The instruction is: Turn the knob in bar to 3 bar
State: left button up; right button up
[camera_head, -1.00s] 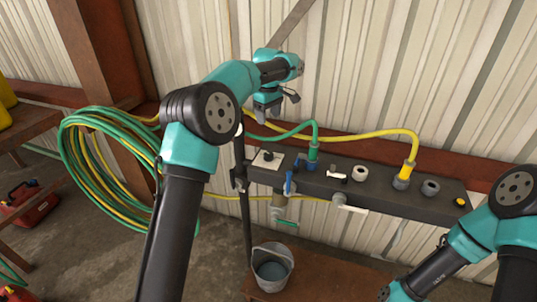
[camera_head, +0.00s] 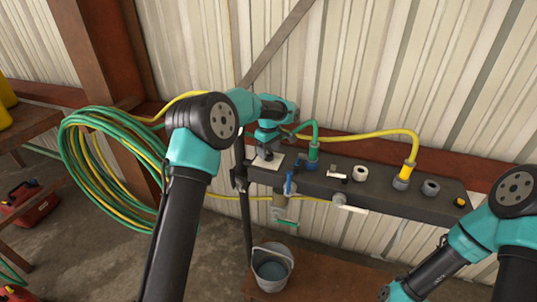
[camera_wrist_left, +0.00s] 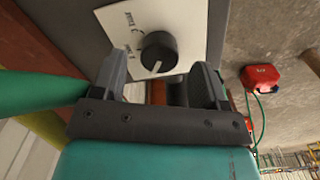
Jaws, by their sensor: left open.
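A round black knob (camera_wrist_left: 158,52) with a white pointer line sits on a white dial plate (camera_wrist_left: 190,18) in the left wrist view. The pointer points down and slightly left in that view. The printed labels look upside down and are too small to read surely. In the head view the plate (camera_head: 262,164) lies at the left end of the dark manifold bar (camera_head: 400,198), and my gripper hides the knob. My left gripper (camera_head: 266,152) is open above the plate. In the wrist view its fingers (camera_wrist_left: 160,78) stand on either side of the knob, without clear contact.
A blue-handled valve (camera_head: 290,184) and white-levered valves sit beside the plate. A grey bucket (camera_head: 272,270) stands below. A coiled hose (camera_head: 85,165) hangs at left. My right arm is at lower right, its gripper out of frame.

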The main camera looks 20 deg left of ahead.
pick_arm(q)
jog(key=shift+f, duration=1.15)
jog(key=shift+c, duration=0.5)
jog(key=c, duration=0.8)
